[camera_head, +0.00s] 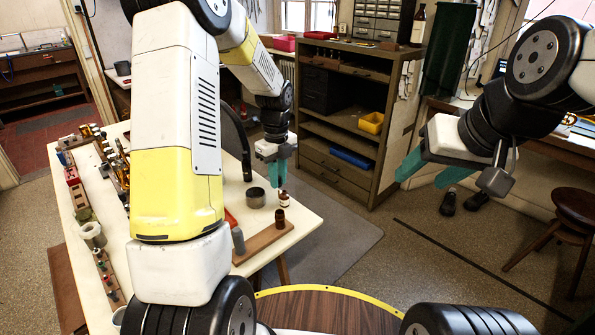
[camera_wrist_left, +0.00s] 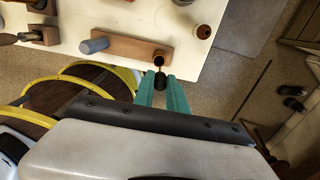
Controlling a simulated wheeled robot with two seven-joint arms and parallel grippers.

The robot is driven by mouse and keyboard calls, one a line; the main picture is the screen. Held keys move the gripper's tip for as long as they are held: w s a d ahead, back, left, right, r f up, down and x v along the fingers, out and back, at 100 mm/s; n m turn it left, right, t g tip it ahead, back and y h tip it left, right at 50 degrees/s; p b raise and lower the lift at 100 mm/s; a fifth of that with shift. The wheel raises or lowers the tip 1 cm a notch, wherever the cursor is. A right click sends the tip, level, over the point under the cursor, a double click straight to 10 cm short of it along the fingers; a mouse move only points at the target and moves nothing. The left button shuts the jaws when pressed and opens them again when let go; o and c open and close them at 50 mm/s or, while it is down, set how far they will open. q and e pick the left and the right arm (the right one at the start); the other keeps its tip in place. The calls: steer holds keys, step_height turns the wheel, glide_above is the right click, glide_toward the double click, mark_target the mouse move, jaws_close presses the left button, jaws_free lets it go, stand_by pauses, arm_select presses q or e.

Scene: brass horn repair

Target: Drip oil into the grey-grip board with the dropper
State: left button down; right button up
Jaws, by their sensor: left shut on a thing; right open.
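The wooden board (camera_head: 265,243) with the upright grey grip (camera_head: 238,240) lies near the table's front right corner. The board (camera_wrist_left: 122,47) and grip (camera_wrist_left: 94,46) also show in the wrist view. A small dark brown cylindrical piece (camera_head: 279,219) stands at the board's right end. My left gripper (camera_head: 279,183) is above that end. In the wrist view, the left gripper (camera_wrist_left: 162,86) is shut on the dropper (camera_wrist_left: 160,83), whose black bulb sits between the teal fingers. Its tip overlaps the brown piece; I cannot tell the height gap. My right gripper (camera_head: 418,181) is open and empty, away from the table.
Several tools and blocks line the left side of the table (camera_head: 303,216). A stool (camera_head: 575,215) and a drawer cabinet (camera_head: 350,130) stand beyond.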

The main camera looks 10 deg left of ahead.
arm_select(q)
steer(key=shift+s+f, duration=0.15)
steer(key=shift+f, duration=1.75)
steer(key=shift+f, duration=0.25)
steer(key=shift+f, duration=0.95)
stand_by(2.2)
steer(key=shift+r, duration=2.55)
